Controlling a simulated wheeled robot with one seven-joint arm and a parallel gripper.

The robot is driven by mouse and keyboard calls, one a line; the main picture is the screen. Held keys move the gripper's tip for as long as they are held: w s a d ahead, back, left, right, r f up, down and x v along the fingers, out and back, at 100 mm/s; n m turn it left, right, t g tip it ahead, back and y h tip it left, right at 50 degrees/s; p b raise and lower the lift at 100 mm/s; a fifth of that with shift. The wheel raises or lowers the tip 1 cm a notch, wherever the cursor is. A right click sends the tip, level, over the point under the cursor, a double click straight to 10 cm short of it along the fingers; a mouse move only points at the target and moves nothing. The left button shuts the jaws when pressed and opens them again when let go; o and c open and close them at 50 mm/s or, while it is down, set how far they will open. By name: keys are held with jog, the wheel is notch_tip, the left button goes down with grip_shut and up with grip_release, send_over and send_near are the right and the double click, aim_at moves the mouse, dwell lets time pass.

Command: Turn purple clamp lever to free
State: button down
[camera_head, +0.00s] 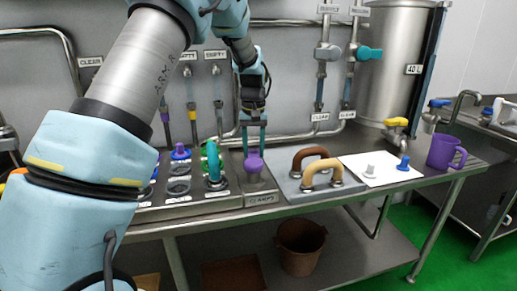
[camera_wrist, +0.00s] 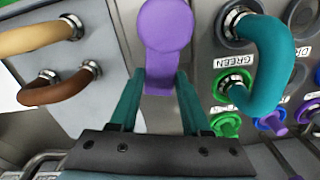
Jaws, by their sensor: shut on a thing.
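The purple clamp lever (camera_head: 254,163) stands on the steel panel behind a label that appears to read CLAMPS. In the wrist view the lever (camera_wrist: 166,28) shows a round purple head with a narrower purple part below it. My gripper (camera_head: 255,148) reaches down to the lever from above. In the wrist view its two teal fingers (camera_wrist: 160,85) lie on either side of the narrower purple part, shut on it. The lever's base is partly hidden by the fingers and the lever's own head.
A green bent hose (camera_head: 213,162) stands close to the left of the lever, teal-green in the wrist view (camera_wrist: 270,60). Brown (camera_head: 309,155) and tan (camera_head: 322,172) hoses sit on a plate to the right. A white mat (camera_head: 378,178) and purple mug (camera_head: 445,152) lie farther right.

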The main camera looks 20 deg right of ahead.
aim_at(249, 153)
jog(key=shift+w+a+r+n, duration=0.15)
jog(key=shift+a+n, duration=0.2)
jog(key=shift+n, duration=0.4)
jog(key=shift+w+a+f+n, duration=0.1)
jog(key=shift+a+n, duration=0.2)
jog(key=shift+n, duration=0.45)
jog(key=shift+a, duration=0.1)
jog(key=shift+c, duration=1.8)
grip_release()
notch_tip(249, 153, up, 11)
jog(key=b, duration=0.2)
jog(key=shift+a, duration=0.1)
